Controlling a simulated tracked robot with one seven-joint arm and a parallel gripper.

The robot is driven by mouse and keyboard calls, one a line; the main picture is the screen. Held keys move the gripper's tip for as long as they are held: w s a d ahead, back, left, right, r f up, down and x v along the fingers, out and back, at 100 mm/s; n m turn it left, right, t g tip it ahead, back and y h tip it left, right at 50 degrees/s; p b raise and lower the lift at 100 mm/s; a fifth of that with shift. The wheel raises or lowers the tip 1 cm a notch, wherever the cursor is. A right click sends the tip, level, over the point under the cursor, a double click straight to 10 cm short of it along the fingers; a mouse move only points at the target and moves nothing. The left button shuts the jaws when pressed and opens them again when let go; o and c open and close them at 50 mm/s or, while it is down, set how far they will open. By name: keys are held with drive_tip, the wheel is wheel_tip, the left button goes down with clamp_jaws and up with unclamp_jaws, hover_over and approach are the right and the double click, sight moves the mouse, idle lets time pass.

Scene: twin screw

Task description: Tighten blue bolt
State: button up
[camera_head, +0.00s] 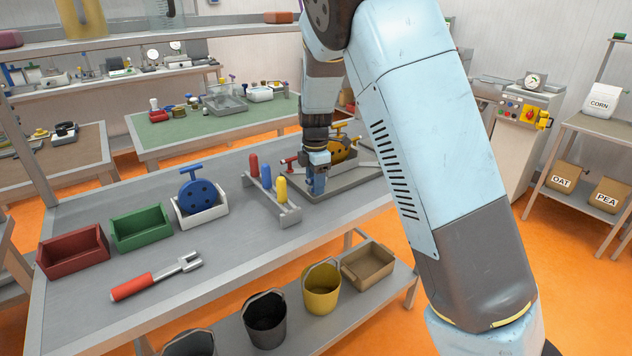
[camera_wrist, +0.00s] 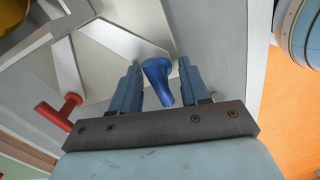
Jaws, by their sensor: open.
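The blue bolt (camera_wrist: 158,72) shows in the wrist view as a blue handle with a broad rounded end. It lies between the two fingers of my gripper (camera_wrist: 158,88), with a visible gap on each side. The jaws are open. In the head view my gripper (camera_head: 316,186) points down over the grey tray (camera_head: 345,190) at the far right of the bench. There the fingers and wrist hide the blue bolt. A red T-shaped bolt (camera_wrist: 60,112) stands to the left in the wrist view.
A yellow wheel (camera_head: 342,148) stands behind my gripper. A rack (camera_head: 288,217) with red, blue and yellow pegs is left of it. Farther left are a blue wheel (camera_head: 197,192) in a white bin, green (camera_head: 142,238) and red bins (camera_head: 72,258), and a red-handled tool (camera_head: 135,286).

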drive_tip(key=shift+c, duration=0.4)
drive_tip(key=shift+r, duration=0.1)
clamp_jaws()
